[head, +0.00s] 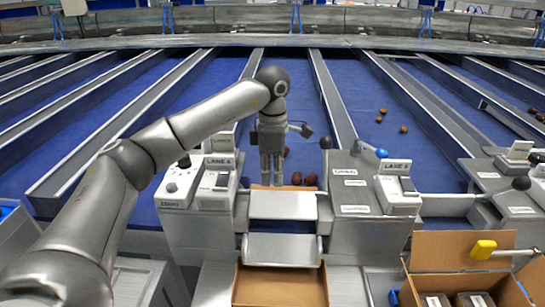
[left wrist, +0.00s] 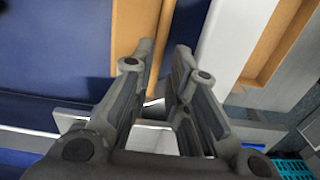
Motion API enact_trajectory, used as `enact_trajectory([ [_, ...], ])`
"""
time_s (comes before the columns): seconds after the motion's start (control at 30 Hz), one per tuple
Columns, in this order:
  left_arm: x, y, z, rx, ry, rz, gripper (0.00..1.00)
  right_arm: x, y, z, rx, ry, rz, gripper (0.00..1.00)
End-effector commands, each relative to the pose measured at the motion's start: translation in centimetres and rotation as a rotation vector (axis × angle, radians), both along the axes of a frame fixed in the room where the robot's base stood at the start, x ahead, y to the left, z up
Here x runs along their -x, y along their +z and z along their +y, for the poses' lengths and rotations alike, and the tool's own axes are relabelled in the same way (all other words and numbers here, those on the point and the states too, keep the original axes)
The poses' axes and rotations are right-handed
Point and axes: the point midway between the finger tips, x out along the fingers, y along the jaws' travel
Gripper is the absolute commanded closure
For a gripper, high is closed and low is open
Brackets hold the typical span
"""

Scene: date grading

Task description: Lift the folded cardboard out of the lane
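The folded cardboard (head: 262,187) shows in the head view as a thin tan strip across the near end of the middle blue lane, partly hidden. In the left wrist view a tan cardboard piece (left wrist: 136,25) lies against the blue lane, just beyond the fingertips and partly hidden by them. My left gripper (head: 272,178) points down over the lane end, above the strip. In the left wrist view its two fingers (left wrist: 164,60) stand apart with a gap, and nothing shows held between them. My right gripper is in neither view.
Several brown dates (head: 304,180) lie right of the gripper at the lane end. Metal dividers (head: 332,100) flank the lane. Control consoles (head: 205,190) stand either side of the chute (head: 283,205), with an open carton (head: 236,285) below. Another carton (head: 455,240) with a yellow-ended tool (head: 483,249) stands right.

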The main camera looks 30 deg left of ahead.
Motion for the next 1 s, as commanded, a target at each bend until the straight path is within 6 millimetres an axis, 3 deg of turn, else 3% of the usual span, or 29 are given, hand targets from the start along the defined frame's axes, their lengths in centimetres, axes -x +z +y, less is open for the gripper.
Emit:
enact_trajectory([
  [0.2,0.1,-3.7,0.1,-0.001,0.001,0.004,0.84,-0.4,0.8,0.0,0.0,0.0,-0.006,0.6],
  [0.4,0.0,-5.5,0.0,0.0,0.001,0.0,0.84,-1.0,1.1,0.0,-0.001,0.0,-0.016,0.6],
  [0.73,0.0,-5.9,0.0,0.0,0.001,0.0,0.84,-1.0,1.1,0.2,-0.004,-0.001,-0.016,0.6],
  [0.87,0.0,-5.8,0.0,0.0,0.001,0.0,0.99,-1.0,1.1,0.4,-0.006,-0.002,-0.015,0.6],
  [1.0,0.0,-5.8,0.0,0.0,0.001,0.0,1.0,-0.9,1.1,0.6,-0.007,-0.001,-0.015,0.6],
])
